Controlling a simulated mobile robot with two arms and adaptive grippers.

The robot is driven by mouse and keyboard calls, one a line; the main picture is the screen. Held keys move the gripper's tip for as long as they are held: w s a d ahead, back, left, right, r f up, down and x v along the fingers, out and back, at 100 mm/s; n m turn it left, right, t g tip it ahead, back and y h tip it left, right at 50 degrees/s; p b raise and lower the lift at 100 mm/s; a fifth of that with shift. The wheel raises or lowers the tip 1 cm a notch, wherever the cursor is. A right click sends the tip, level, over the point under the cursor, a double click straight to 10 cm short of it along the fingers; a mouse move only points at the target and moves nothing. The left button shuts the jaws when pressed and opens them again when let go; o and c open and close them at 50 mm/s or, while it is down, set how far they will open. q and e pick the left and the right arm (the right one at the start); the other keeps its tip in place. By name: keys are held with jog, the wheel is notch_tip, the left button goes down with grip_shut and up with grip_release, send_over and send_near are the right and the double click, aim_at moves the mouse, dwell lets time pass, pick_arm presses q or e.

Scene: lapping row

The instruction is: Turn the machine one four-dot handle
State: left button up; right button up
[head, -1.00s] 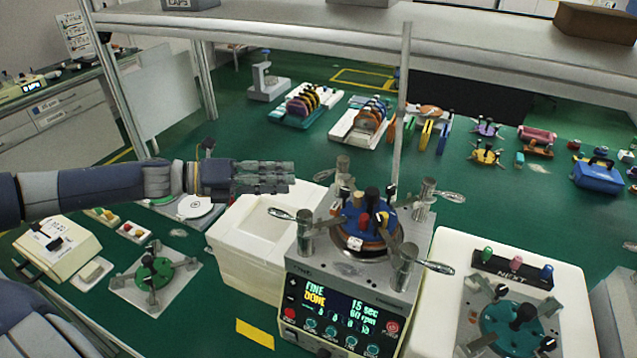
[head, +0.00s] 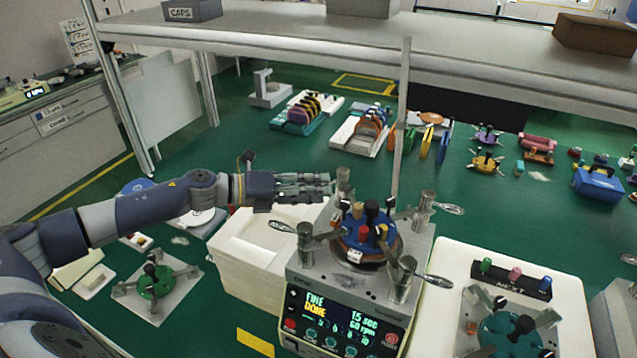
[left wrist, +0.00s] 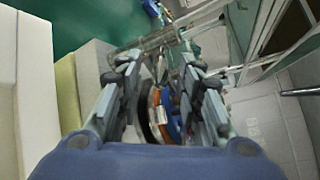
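The machine (head: 345,300) is a grey box with a lit display reading FINE, DONE, 15 sec, 60 rpm. Silver posts with lever handles stand at its corners: front left (head: 305,242), front right (head: 402,280), back right (head: 424,207) and back left (head: 343,182). Dot marks on them are too small to read, and the back left lever is hidden. My left gripper (head: 325,188) is just left of the back left post, pointing right. In the left wrist view its fingers (left wrist: 158,75) are apart, with a silver bar beyond their tips. Whether they touch it is unclear. My right gripper is out of view.
A blue disc with coloured knobs (head: 375,232) sits on the machine among the posts. A white box (head: 250,265) is left of it, and a white block (head: 440,315) right of it. A thin upright pole (head: 400,130) rises behind. A shelf (head: 300,28) spans above.

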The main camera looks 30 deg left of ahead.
pick_arm(q)
jog(key=shift+w+d+f, duration=0.15)
jog(key=shift+w+d, duration=0.3)
grip_shut()
